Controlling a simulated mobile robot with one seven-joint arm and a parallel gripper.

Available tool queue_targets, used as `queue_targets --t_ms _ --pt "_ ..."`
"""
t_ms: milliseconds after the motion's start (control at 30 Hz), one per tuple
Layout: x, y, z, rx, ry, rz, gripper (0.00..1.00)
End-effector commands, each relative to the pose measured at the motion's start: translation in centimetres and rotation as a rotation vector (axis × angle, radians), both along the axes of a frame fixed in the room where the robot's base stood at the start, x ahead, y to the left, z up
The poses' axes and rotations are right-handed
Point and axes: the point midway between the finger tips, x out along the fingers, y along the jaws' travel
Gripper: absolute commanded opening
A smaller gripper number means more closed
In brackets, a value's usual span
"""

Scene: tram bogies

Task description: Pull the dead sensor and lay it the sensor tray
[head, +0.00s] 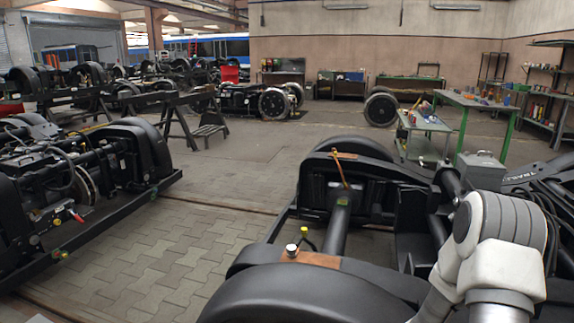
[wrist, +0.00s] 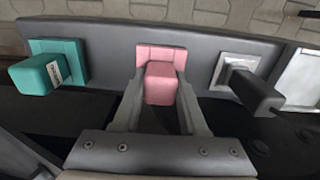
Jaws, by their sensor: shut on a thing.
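In the wrist view, my gripper (wrist: 160,88) has its two fingers on either side of a pink block-shaped sensor (wrist: 160,80) and is shut on it. The pink sensor is at its square pink plate on a dark grey bar (wrist: 110,65); I cannot tell whether it is still seated. A teal sensor (wrist: 42,73) with a small white label sits on a teal plate to the left. A black sensor (wrist: 252,90) sits on a silver plate to the right. I see no clear mark of which one is dead. In the head view my gripper is hidden, and I cannot make out a sensor tray.
A black bogie frame (head: 330,290) fills the right foreground, with a grey box (head: 482,168) at its far side. Another bogie (head: 80,190) stands on the left. Paved floor (head: 180,245) lies clear between them. A green workbench (head: 482,105) and cart (head: 420,123) stand behind.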

Motion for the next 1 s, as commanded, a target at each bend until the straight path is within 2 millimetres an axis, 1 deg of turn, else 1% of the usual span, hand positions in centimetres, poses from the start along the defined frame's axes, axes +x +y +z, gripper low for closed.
queue_targets --t_ms 233,1000 --pt "0.0 0.0 0.3 0.000 0.000 0.000 0.00" --pt "0.0 0.0 3.4 0.000 0.000 0.000 0.00"
